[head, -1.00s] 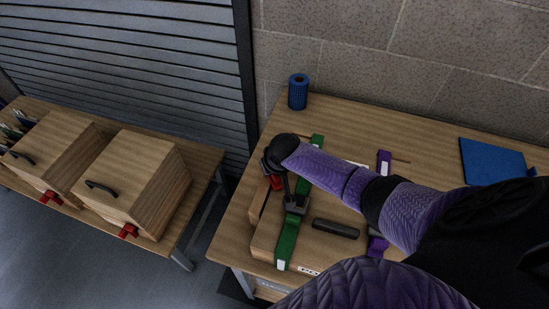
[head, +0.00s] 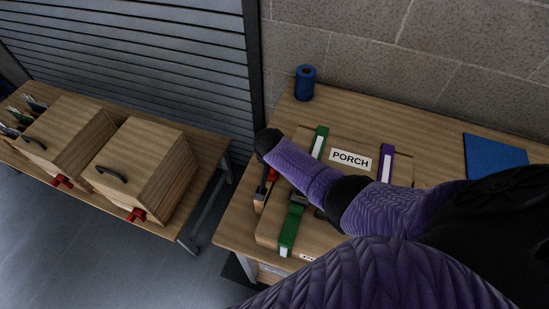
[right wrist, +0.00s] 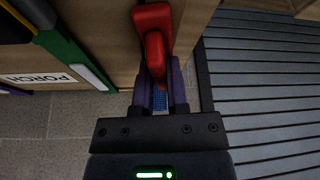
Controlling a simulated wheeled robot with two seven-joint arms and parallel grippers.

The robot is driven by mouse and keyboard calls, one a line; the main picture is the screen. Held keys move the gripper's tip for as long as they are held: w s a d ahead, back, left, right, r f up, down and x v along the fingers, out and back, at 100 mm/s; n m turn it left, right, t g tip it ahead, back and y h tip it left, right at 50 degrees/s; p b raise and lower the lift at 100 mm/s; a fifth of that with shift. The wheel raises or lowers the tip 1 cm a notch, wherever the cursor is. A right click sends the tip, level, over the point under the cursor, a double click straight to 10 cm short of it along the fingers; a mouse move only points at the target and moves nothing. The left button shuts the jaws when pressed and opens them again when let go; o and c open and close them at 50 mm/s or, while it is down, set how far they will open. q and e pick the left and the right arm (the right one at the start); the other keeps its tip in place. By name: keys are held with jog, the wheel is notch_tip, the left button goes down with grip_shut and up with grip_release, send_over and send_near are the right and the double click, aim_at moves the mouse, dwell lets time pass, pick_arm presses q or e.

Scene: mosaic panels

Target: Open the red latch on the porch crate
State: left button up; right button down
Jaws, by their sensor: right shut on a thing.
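The porch crate lies on the right-hand table, with a white PORCH label (head: 350,160) on its wooden top. Its red latch (head: 271,175) shows at the crate's left side, partly covered by my right arm. In the right wrist view the red latch (right wrist: 153,45) sticks out along the crate's side wall. My right gripper (right wrist: 160,88) is shut on the latch's near end, with a purple finger on each side. In the head view my right forearm crosses the crate top and hides part of it. My left gripper is not in view.
Green straps (head: 291,230) and a purple strap (head: 386,165) cross the crate. A blue cylinder (head: 305,83) stands behind it, and a blue flat item (head: 495,157) lies to the right. Two wooden boxes (head: 140,160) with red latches stand on the left table.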

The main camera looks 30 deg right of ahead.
aim_at(272, 177)
jog(key=shift+r, duration=0.1)
jog(key=c, duration=0.6)
grip_release()
jog(key=shift+c, duration=0.2)
jog(key=p+v, duration=0.5)
jog(key=v, duration=0.4)
jog(key=shift+r, duration=0.4)
